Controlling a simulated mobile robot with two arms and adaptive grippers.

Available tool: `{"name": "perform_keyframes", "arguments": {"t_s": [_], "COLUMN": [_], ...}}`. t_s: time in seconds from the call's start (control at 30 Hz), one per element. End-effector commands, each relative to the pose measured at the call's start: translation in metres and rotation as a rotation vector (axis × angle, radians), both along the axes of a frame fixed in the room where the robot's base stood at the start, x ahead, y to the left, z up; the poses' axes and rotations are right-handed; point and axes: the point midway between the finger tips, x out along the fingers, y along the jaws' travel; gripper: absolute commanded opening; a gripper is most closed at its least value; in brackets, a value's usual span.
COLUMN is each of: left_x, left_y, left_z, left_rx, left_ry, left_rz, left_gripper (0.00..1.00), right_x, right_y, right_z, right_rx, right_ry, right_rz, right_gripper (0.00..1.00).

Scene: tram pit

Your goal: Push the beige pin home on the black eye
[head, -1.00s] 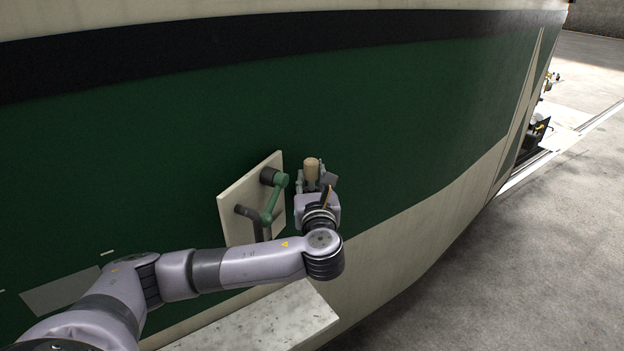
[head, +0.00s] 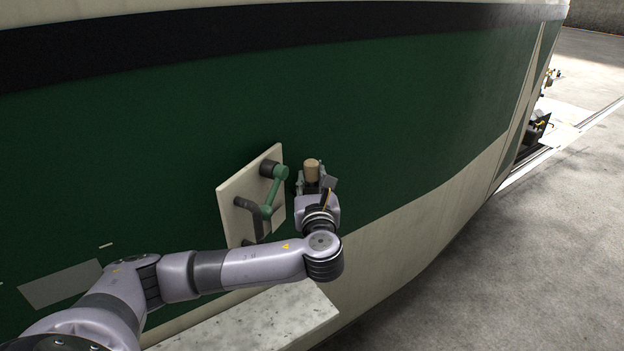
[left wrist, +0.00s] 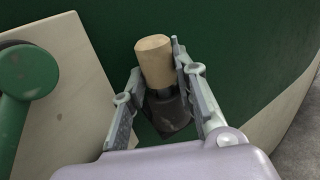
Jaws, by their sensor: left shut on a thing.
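The beige pin (head: 312,169) is a short, blunt cylinder. My left gripper (head: 314,183) is shut on it, with the pin's end standing out beyond the fingers. In the left wrist view the pin (left wrist: 155,61) sits between the two fingers (left wrist: 154,88), tilted slightly. A dark grey piece (left wrist: 166,110) shows below it between the fingers; I cannot tell whether it belongs to the pin or is the black eye. I cannot make out the eye for certain. My right gripper is not in view.
Left of the gripper, a beige plate (head: 231,192) on the green tram side carries a green crank (head: 273,192) with dark mounts. A pale ledge (head: 270,318) lies below my arm.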

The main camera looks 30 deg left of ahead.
Motion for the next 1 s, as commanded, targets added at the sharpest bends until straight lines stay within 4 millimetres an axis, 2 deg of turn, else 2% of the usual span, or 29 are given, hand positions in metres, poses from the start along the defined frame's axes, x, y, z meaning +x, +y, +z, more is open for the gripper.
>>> {"name": "perform_keyframes", "arguments": {"t_s": [0.27, 0.3, 0.63, 1.0], "left_x": [-0.0005, -0.0005, -0.0006, -0.0002], "left_y": [-0.0006, -0.0007, -0.002, -0.0041], "left_z": [-0.0067, -0.0073, -0.0101, -0.0112], "left_rx": [-0.001, -0.001, -0.003, -0.004], "left_ry": [0.012, 0.013, 0.02, 0.02], "left_rz": [-0.001, -0.001, -0.004, -0.01], "left_gripper": [0.0, 0.28, 0.5, 0.5], "right_x": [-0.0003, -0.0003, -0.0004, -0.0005], "right_y": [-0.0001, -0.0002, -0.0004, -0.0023], "right_z": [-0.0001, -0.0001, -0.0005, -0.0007], "right_rx": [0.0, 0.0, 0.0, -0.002], "right_ry": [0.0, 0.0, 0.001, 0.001], "right_rz": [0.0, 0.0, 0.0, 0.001], "right_gripper": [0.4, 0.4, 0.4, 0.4]}}
